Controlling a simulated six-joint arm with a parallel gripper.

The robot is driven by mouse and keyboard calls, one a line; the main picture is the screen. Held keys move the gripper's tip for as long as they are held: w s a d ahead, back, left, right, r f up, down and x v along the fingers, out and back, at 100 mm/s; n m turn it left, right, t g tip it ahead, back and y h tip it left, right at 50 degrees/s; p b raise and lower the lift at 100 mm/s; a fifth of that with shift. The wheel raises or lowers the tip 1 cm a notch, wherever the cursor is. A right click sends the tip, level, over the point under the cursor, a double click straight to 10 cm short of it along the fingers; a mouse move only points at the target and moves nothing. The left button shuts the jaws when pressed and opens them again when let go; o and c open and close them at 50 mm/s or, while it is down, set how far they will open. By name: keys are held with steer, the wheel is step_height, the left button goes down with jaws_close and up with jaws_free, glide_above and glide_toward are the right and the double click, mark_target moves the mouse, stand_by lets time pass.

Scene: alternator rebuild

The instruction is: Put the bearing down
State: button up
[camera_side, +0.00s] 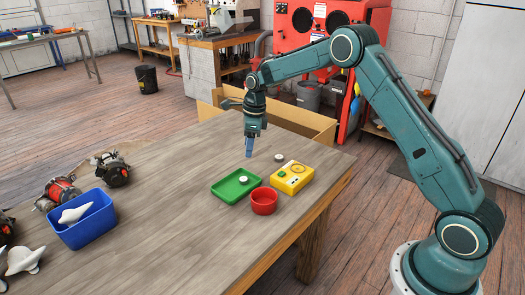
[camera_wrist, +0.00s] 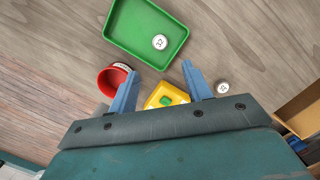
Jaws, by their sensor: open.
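My gripper (camera_side: 249,148) hangs above the table, behind the green tray in the side view. In the wrist view its two blue fingers (camera_wrist: 160,70) are spread wide with nothing between them. A small pale round bearing with dark marking (camera_wrist: 159,41) lies inside the green tray (camera_wrist: 112,28), near one end; it also shows in the side view (camera_side: 243,180). A similar pale round piece (camera_side: 278,157) lies on the bare table behind the yellow box; the wrist view shows it outside the right finger (camera_wrist: 223,86). Their markings are too small to read surely.
A yellow box (camera_side: 290,184) and a red bowl (camera_side: 264,203) stand beside the tray. A white piece shows at the bowl's rim (camera_wrist: 122,66). A blue bin (camera_side: 87,230) and alternator parts (camera_side: 115,170) stand at the left. The table's middle is clear.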

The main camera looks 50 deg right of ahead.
stand_by(0.3)
steer(key=s+a+r+n+t, duration=0.1)
steer(key=s+a+r+n, duration=0.2)
steer(key=s+r+n, duration=0.55)
steer(key=s+a+r+n+t, duration=0.1)
steer(key=s+a+r+n, duration=0.3)
steer(key=s+r, duration=0.7)
steer(key=s+a+n+t+h, duration=0.1)
steer(key=s+n+t, duration=0.1)
steer(key=s+n, duration=1.2)
steer(key=s, duration=0.6)
steer(key=shift+s, duration=0.35)
